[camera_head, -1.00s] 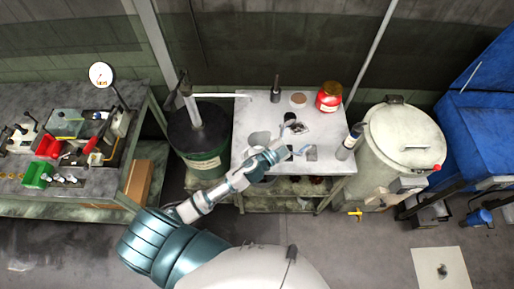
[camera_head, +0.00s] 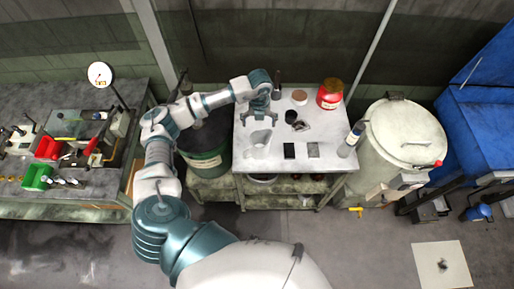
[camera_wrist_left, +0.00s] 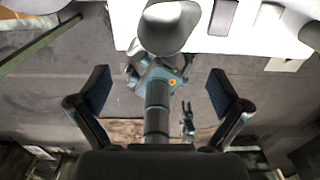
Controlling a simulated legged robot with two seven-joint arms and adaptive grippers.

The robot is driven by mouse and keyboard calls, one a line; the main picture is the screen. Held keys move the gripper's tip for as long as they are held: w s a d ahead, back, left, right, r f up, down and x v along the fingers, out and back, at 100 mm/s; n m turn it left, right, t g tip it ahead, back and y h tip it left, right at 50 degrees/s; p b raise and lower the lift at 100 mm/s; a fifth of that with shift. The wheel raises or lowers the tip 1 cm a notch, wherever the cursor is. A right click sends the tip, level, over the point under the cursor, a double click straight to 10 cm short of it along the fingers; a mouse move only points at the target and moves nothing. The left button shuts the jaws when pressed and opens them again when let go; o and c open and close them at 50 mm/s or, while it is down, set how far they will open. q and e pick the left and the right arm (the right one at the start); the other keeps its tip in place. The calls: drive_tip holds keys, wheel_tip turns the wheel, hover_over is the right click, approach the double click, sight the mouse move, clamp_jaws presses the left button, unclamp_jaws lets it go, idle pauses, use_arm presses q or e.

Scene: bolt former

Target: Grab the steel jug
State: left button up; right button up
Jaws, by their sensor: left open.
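The steel jug (camera_head: 260,141) is a pale grey, open-topped vessel. It stands upright on the front left part of the white table (camera_head: 330,170). In the left wrist view the jug (camera_wrist_left: 168,27) shows at the top centre, beyond the fingertips. My left gripper (camera_head: 262,114) is over the table, behind the jug in the head view, with its fingers pointing down. In the left wrist view the gripper (camera_wrist_left: 160,92) has its two fingers wide apart with nothing between them. The jug is apart from the fingers. I do not make out my right gripper.
On the table are a black square (camera_head: 289,151), a grey square (camera_head: 313,150), a small black cup (camera_head: 291,117), a red can (camera_head: 329,97) and a bottle (camera_head: 350,141). A dark drum (camera_head: 204,155) stands left, a pale tank (camera_head: 404,140) right.

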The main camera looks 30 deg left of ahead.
sight(255, 148)
wheel_tip(255, 148, down, 8)
drive_tip(key=d+f+b, duration=0.1)
drive_tip(key=b, duration=0.7)
use_arm(q)
drive_tip(key=f, duration=0.5)
drive_tip(key=f+b, duration=0.1)
drive_tip(key=f, duration=0.4)
drive_tip(key=f+b, duration=0.1)
drive_tip(key=f, duration=0.4)
drive_tip(key=shift+d+f, duration=0.15)
drive_tip(key=shift+d, duration=0.45)
drive_tip(key=shift+a, duration=0.1)
use_arm(e)
drive_tip(key=w+r, duration=0.2)
drive_tip(key=w, duration=0.5)
drive_tip(key=shift+w+a+r, duration=0.15)
drive_tip(key=shift+w+a, duration=0.05)
drive_tip(key=shift+a, duration=0.25)
use_arm(q)
drive_tip(key=shift+a, duration=0.15)
drive_tip(key=shift+c, duration=1.2)
drive_tip(key=shift+a+f, duration=0.15)
drive_tip(key=shift+a, duration=0.1)
drive_tip(key=c, duration=0.8)
drive_tip(key=shift+d, duration=0.1)
use_arm(e)
drive_tip(key=shift+a, duration=0.2)
